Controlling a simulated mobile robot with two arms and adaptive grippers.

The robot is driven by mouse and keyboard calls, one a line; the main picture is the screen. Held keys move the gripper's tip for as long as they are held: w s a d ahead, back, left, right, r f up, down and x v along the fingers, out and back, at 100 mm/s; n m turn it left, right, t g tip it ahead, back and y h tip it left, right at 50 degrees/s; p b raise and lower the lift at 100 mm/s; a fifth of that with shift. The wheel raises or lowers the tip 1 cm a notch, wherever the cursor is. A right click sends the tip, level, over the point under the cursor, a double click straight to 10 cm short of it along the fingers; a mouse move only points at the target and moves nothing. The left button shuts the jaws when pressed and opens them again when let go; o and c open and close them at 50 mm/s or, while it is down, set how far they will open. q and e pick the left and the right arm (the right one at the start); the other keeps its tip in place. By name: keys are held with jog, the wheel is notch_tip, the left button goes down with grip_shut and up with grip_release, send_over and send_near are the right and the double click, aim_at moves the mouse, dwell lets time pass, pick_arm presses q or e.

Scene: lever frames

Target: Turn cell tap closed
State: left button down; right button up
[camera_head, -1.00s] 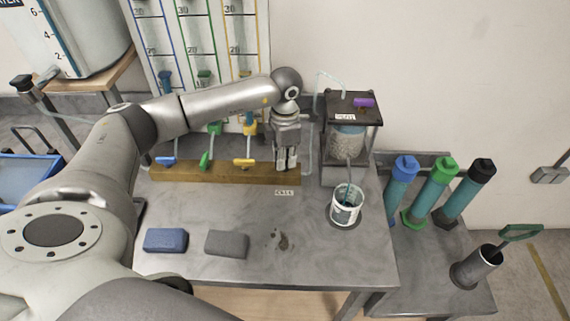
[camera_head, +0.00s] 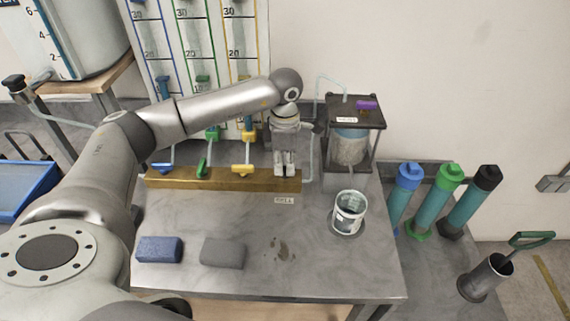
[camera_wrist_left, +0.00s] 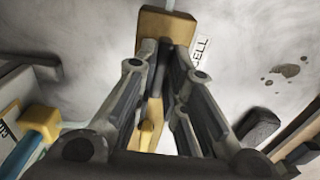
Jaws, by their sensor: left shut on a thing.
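My left gripper (camera_head: 285,172) points down at the right end of the wooden tap rail (camera_head: 220,180), just above the CELL label (camera_head: 284,200). The cell tap is hidden behind its fingers in the head view. In the left wrist view the gripper (camera_wrist_left: 168,55) has its fingers close together at the rail's end block (camera_wrist_left: 166,26), shut on the tap, whose handle is mostly hidden between them. The glass cell (camera_head: 350,147) stands in a dark frame to the right. A beaker (camera_head: 348,212) stands below it, with no stream visible entering it. My right gripper is not in view.
Blue (camera_head: 163,166), green (camera_head: 202,167) and yellow (camera_head: 242,168) taps sit along the rail to the left. A blue block (camera_head: 159,249) and a grey block (camera_head: 222,252) lie on the front table beside a wet spot (camera_head: 283,250). Capped cylinders (camera_head: 436,202) stand right.

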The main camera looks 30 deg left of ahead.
pick_arm(q)
jog(key=c, duration=1.5)
grip_release()
